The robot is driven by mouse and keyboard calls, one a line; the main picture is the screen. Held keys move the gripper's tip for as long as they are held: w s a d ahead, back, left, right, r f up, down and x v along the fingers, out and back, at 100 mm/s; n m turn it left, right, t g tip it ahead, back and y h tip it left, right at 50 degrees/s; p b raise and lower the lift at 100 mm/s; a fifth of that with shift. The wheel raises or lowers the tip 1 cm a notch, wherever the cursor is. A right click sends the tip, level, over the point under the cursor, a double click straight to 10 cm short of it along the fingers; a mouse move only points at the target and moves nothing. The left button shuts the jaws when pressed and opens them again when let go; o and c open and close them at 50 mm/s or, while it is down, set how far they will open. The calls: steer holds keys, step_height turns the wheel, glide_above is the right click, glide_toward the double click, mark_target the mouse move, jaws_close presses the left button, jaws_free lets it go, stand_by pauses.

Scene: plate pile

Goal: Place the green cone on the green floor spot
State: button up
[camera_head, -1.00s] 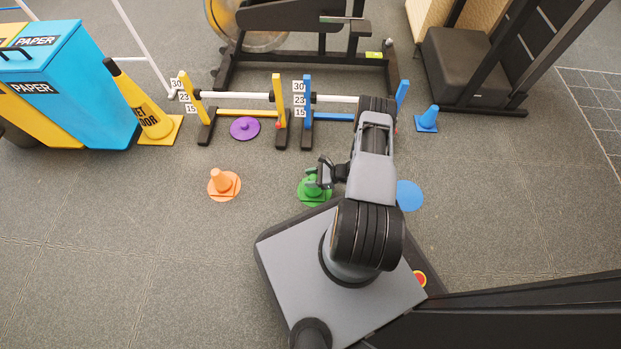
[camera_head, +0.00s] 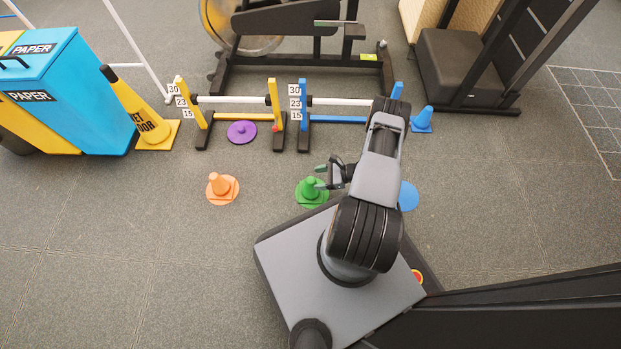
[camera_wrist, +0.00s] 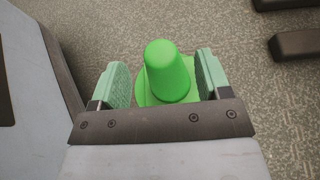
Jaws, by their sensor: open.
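The green cone (camera_head: 311,186) stands upright on the green floor spot (camera_head: 325,201), in front of my base in the head view. In the wrist view the green cone (camera_wrist: 168,72) is between my two green fingertips, with gaps on both sides, and a bit of the green spot or the cone's base shows behind it. My gripper (camera_head: 321,177) is open and just right of and above the cone in the head view; in the wrist view my gripper (camera_wrist: 160,84) is around the cone's sides. My gripper hides part of the cone's base and spot.
An orange cone (camera_head: 219,184) stands on an orange spot to the left. A blue spot (camera_head: 408,196) lies bare at right; a blue cone (camera_head: 422,119) stands near the bench. Yellow and blue hurdles (camera_head: 303,118) stand behind, with a purple disc (camera_head: 241,132).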

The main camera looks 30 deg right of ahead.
steer(key=p+v, duration=0.1)
steer(key=v, duration=0.5)
steer(key=w+a+r+n+g+h, duration=0.15)
steer(key=r+n, duration=0.25)
steer(key=r, duration=0.4)
steer(key=w+a+r+n+g+h, duration=0.1)
steer(key=w+a+r+n+g, duration=0.2)
steer(key=r, duration=0.5)
steer(key=w+r+n+g+h, duration=0.1)
steer(key=r+n+g, duration=0.25)
steer(key=r, duration=0.55)
steer(key=s+a+r+n+t+h, duration=0.2)
steer(key=s+a+r+n+h, duration=0.2)
steer(key=r, duration=0.6)
steer(key=s+a+r+n+t+h, duration=0.2)
steer(key=s+a+r+n+h, duration=0.2)
steer(key=s+a+r+n, duration=0.3)
steer(key=shift+r+n, duration=1.15)
steer(key=shift+r, duration=0.3)
steer(key=shift+w, duration=0.1)
